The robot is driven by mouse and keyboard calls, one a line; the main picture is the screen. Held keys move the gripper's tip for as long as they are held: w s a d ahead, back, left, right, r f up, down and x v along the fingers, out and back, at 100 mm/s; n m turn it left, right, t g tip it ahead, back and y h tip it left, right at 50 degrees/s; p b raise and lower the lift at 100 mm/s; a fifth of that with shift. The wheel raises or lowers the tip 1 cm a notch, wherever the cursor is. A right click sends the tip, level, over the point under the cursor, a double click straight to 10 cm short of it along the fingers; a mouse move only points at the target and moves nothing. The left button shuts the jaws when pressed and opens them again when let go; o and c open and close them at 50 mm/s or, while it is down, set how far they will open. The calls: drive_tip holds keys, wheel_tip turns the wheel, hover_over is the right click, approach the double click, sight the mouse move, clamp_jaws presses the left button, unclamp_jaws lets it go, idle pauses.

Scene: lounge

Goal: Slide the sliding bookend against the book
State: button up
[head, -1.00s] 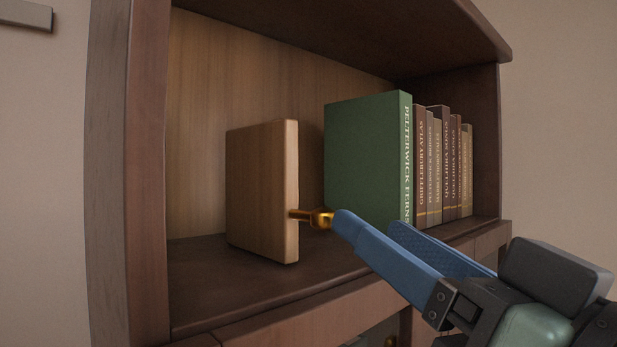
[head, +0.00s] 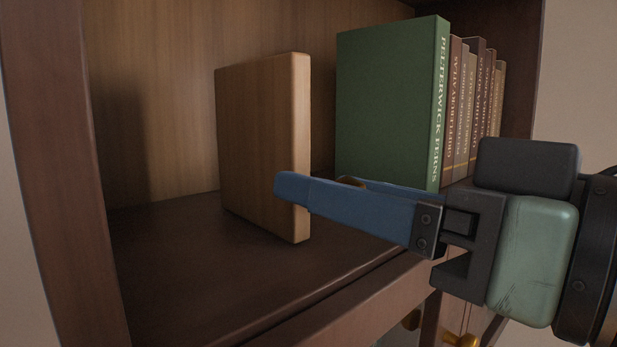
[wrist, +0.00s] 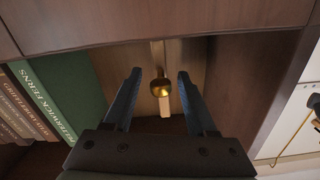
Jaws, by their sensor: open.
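The sliding bookend (head: 255,145) is an upright light-wood block on the shelf, left of the green book (head: 390,105), with a gap between them. Its brass knob (wrist: 161,88) sticks out from its front edge. My gripper (wrist: 160,72) is open, with its blue fingers on either side of the knob, one towards the book and one away. I see no contact with the knob. In the head view my gripper (head: 312,186) is in front of the bookend's front edge, and its near finger hides most of the knob.
Several thinner books (head: 470,100) stand right of the green book. The dark shelf board (head: 190,265) is clear left of the bookend. The cabinet's left side wall (head: 65,170) bounds the shelf. Brass knobs (head: 461,340) show below the shelf's front edge.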

sight(275, 148)
drive_tip(key=shift+x, duration=1.95)
drive_tip(key=shift+s, duration=0.1)
clamp_jaws()
